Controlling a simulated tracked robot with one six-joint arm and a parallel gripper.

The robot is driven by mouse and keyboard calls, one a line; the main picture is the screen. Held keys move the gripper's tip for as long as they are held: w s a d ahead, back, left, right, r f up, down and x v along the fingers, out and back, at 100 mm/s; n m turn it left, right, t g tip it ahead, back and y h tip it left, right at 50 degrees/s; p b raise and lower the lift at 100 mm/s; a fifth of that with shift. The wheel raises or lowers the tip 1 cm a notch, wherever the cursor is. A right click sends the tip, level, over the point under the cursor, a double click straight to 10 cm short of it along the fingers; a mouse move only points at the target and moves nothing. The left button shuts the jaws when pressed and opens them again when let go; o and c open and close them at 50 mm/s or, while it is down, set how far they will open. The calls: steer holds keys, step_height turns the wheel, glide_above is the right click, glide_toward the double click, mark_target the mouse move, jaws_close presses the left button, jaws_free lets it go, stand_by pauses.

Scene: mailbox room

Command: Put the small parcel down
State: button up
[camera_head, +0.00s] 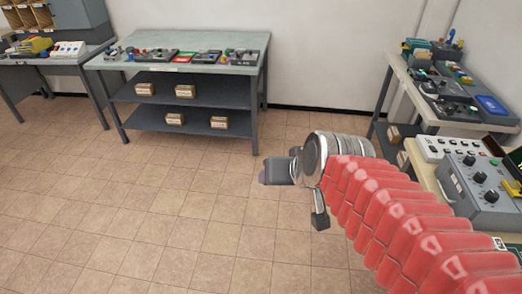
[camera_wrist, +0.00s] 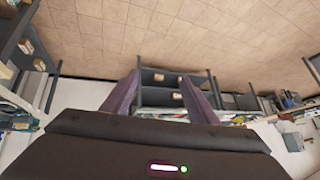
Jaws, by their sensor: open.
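My gripper (camera_head: 272,171) is stretched out over the tiled floor in the head view, pointing left. In the wrist view its two purple-grey fingers (camera_wrist: 160,77) stand apart, with nothing held between them. Several small brown parcels lie on the two shelves of the middle table; one parcel (camera_head: 185,91) is on the upper shelf and another (camera_head: 219,123) on the lower one. Another parcel (camera_head: 394,134) sits under the right table. I cannot tell which one is the small parcel of the task. All these parcels are apart from my gripper.
The middle table (camera_head: 230,70) against the wall carries trays of small items. The right table (camera_head: 397,75) holds trays and tools, and a grey control box with knobs (camera_head: 480,188) stands nearer. A left table (camera_head: 20,60) has cubbyholes. The floor (camera_head: 130,210) between is clear.

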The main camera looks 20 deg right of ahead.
steer(key=s+a+n+g, duration=0.1)
steer(key=s+n+g, duration=0.1)
steer(key=s, duration=0.6)
steer(key=shift+a+r+h, duration=0.2)
steer(key=shift+a+h, duration=0.1)
